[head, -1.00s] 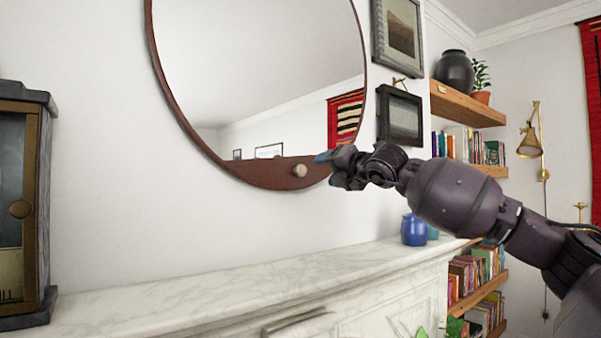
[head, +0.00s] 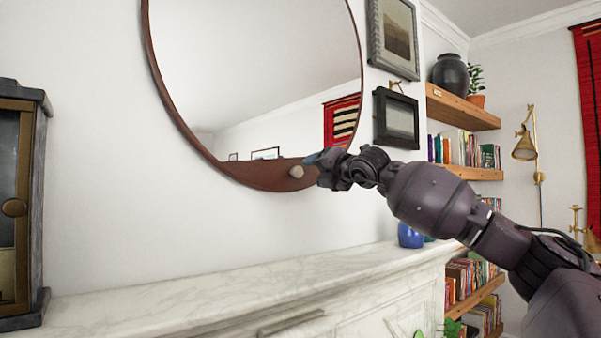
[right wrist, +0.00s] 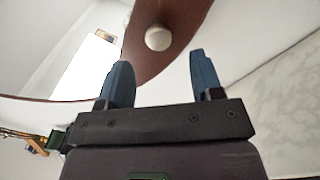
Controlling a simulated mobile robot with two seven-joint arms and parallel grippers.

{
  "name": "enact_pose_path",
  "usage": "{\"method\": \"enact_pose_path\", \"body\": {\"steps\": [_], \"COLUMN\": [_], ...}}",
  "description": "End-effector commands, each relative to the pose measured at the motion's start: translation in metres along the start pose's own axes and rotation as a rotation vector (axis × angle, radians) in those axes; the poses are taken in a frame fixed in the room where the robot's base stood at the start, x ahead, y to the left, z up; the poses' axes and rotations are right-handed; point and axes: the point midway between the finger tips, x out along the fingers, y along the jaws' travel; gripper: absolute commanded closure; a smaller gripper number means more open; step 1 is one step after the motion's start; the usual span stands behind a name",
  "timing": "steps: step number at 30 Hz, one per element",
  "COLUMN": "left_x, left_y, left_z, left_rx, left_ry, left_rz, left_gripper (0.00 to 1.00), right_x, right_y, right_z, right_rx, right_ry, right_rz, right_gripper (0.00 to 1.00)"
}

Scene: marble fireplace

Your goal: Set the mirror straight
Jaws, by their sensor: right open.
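The round mirror (head: 262,75) hangs on the white wall above the mantel, in a brown wooden frame that is wide at the bottom. A pale round knob (head: 296,171) sits on that wide part, right of the frame's lower middle. My right gripper (head: 313,160) is just right of the knob, close to the frame. In the right wrist view my blue fingers (right wrist: 157,75) are apart and empty, and the knob (right wrist: 158,37) lies beyond their tips, between them in the picture. My left gripper is not in view.
A marble mantel (head: 200,291) runs below the mirror. A dark clock case (head: 27,200) stands at the left, and a blue jar (head: 410,235) at the mantel's right end. Two framed pictures (head: 396,118) hang right of the mirror, near my arm. Wall between mirror and mantel is clear.

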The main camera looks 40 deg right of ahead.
Motion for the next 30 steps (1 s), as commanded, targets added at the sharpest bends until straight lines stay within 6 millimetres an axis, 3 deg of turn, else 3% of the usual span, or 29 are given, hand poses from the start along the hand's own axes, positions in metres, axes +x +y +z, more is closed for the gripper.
{"method": "enact_pose_path", "body": {"steps": [21, 30], "left_x": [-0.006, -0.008], "left_y": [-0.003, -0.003], "left_z": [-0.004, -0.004], "left_rx": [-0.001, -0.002], "left_ry": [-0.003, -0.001], "left_rz": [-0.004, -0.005], "left_gripper": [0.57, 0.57], "right_x": [0.056, 0.067], "right_y": [0.004, 0.003], "right_z": [-0.001, -0.003], "right_rx": [0.001, -0.002], "right_ry": [0.002, 0.003], "right_rz": [0.003, 0.000], "right_gripper": [0.40, 0.40]}}
